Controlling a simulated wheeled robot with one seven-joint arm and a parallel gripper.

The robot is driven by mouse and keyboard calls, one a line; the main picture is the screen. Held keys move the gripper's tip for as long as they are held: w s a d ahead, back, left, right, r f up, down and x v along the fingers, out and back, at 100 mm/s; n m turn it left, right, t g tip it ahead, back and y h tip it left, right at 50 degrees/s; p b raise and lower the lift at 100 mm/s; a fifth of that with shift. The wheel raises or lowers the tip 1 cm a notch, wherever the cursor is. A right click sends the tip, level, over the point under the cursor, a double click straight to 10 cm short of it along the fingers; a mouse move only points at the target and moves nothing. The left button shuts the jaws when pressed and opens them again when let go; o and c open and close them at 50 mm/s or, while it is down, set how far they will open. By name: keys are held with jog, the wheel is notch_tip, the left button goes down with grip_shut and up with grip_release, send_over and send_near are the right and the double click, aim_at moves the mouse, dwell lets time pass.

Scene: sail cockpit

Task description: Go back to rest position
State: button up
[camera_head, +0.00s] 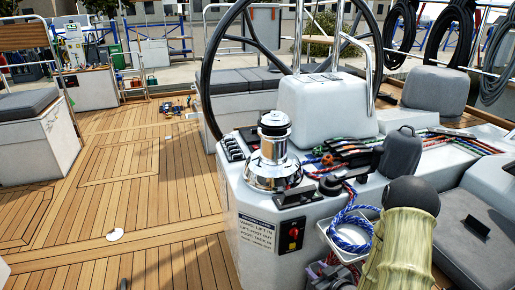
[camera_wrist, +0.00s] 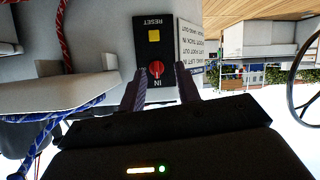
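A black switch panel with a red knob (camera_head: 293,233) and a yellow button (camera_head: 292,246) sits on the white cockpit console (camera_head: 250,210). In the wrist view the red knob (camera_wrist: 156,70) and the yellow button (camera_wrist: 154,35) appear upside down. My gripper (camera_wrist: 161,72) faces the panel with its two fingers apart, one on each side of the knob's outline. No contact with the knob is visible.
A blue rope coil (camera_head: 350,230) hangs by a white tray (camera_head: 343,247) close to my arm. A chrome winch (camera_head: 272,155) and a steering wheel (camera_head: 205,90) stand on the left and behind. The wooden deck (camera_head: 150,200) at left is mostly clear.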

jog(key=s+a+r+m+g+h+p, duration=0.1)
jog(key=s+a+r+m+g+h, duration=0.15)
jog(key=s+r+g, duration=0.45)
jog(key=s+a+r+m+g+h, duration=0.15)
jog(key=s+r+m, duration=0.25)
jog(key=s+r, duration=0.6)
notch_tip(320, 180, up, 26)
jog(key=w+p, duration=0.1)
jog(key=p, duration=2.4)
jog(key=shift+d+g+h, duration=0.2)
jog(key=shift+g+h, duration=0.15)
jog(key=shift+h, duration=0.05)
jog(key=shift+f, duration=0.1)
